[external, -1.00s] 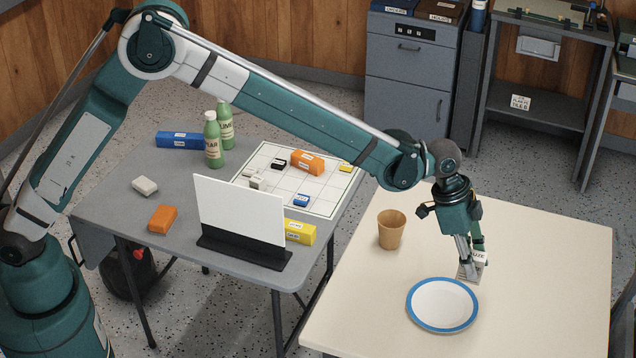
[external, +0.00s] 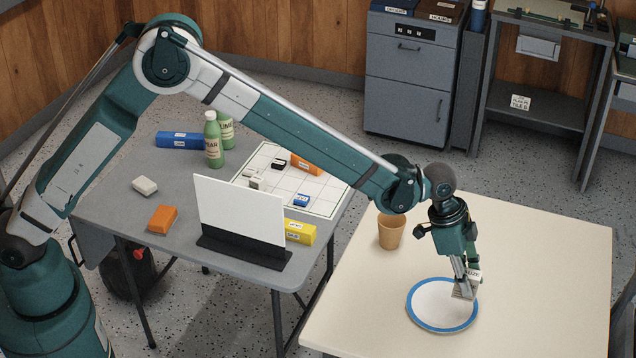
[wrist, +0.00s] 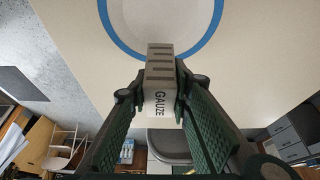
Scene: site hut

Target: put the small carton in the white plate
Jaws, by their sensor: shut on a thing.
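My gripper (external: 468,279) is shut on the small carton (external: 463,291), a white and grey box. In the wrist view the carton (wrist: 160,84) reads GAUZE and sits between my fingertips (wrist: 160,95). The white plate (external: 436,301) with a blue rim lies on the cream table. In the external view the carton overlaps the plate's upper right part; whether it touches the plate cannot be told. In the wrist view the plate (wrist: 165,18) shows at the top, just beyond the carton. My fingers hide part of the carton.
A brown cup (external: 391,232) stands on the cream table (external: 545,270), left of my gripper. The table's right side is clear. A grey table (external: 120,205) at left holds a white upright panel (external: 240,210), bottles and several blocks.

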